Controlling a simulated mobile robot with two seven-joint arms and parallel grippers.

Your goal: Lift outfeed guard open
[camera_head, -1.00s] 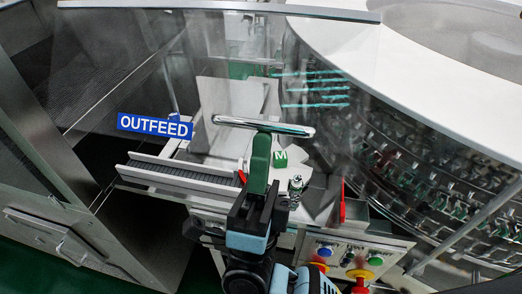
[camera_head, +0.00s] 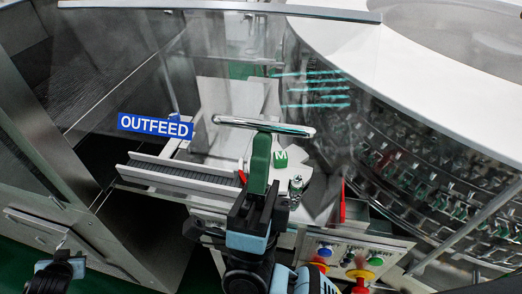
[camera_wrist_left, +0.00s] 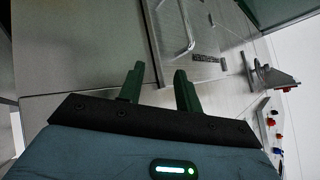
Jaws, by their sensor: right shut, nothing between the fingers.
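The outfeed guard (camera_head: 215,60) is a clear panel with a blue OUTFEED label (camera_head: 155,126), hanging down over the outfeed. Its silver bar handle (camera_head: 235,122) runs across the panel in the head view. My right gripper (camera_head: 260,140) is shut and empty, its green fingers pointing up at the handle's lower edge; I cannot tell if they touch it. My left gripper (camera_head: 60,268) is at the lower left corner, away from the guard. In the left wrist view its green fingers (camera_wrist_left: 158,82) are apart with nothing between them. The handle (camera_wrist_left: 178,35) shows beyond them there.
The outfeed conveyor (camera_head: 180,176) lies behind the guard. A control panel with coloured buttons (camera_head: 345,257) is right of my right gripper. The round washer (camera_head: 425,170) fills the right side. A metal cabinet wall (camera_head: 40,130) stands at the left.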

